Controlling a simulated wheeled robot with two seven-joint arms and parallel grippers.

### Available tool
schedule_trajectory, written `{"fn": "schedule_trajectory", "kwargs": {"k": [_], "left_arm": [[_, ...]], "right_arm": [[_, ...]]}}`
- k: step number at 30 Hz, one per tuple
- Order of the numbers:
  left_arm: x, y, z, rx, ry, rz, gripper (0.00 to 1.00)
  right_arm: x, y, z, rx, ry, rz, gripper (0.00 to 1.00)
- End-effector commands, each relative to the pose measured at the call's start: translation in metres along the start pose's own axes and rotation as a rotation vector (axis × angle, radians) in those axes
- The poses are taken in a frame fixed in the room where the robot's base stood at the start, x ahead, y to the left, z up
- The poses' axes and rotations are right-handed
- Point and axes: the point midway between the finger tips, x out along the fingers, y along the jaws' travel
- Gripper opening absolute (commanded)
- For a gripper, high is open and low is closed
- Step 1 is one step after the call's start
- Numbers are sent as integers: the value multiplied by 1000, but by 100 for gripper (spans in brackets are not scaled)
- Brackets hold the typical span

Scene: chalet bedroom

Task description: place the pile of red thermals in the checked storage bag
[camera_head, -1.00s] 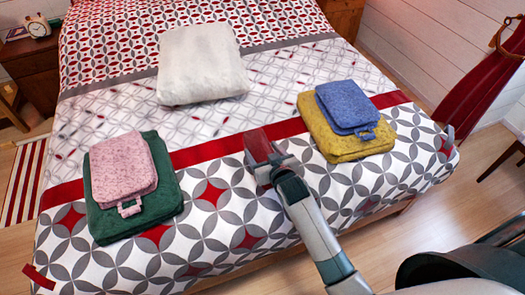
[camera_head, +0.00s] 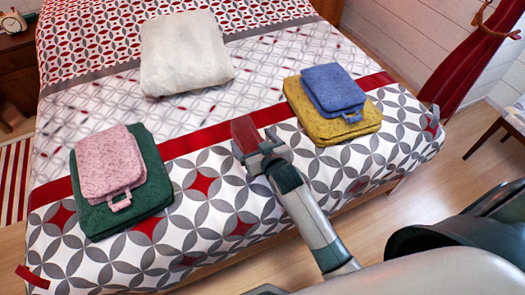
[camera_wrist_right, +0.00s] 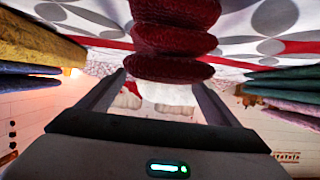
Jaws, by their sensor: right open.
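The pile of red thermals (camera_head: 244,131) lies on the bed near the middle of its front part, on the edge of the red stripe. In the right wrist view the pile (camera_wrist_right: 172,40) shows as several stacked deep-red layers. My right gripper (camera_head: 258,150) is open at the near end of the pile. In the right wrist view its fingertips (camera_wrist_right: 162,77) are spread to either side of the pile's nearest layer; I cannot tell how far they reach around it. I see no checked storage bag in these frames. My left gripper is not in view.
A pink pile on a dark green one (camera_head: 152,200) lies left on the bed. A blue pile on a yellow one (camera_head: 355,128) lies right. A white pillow (camera_head: 185,53) lies farther back. A red curtain (camera_head: 465,70) hangs right. Wooden floor (camera_head: 425,190) shows beside the bed.

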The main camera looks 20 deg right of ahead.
Motion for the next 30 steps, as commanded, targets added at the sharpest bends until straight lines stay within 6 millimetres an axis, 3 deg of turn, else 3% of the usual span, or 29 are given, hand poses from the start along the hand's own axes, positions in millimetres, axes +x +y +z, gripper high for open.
{"fn": "schedule_trajectory", "kwargs": {"k": [15, 21, 30], "left_arm": [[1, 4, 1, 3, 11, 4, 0], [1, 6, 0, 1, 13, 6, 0], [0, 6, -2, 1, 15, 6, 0]], "right_arm": [[-86, 0, 0, 0, -1, 1, 85], [-100, 0, 0, 0, 0, 1, 85], [-101, 0, 0, 0, 0, 1, 85]]}}
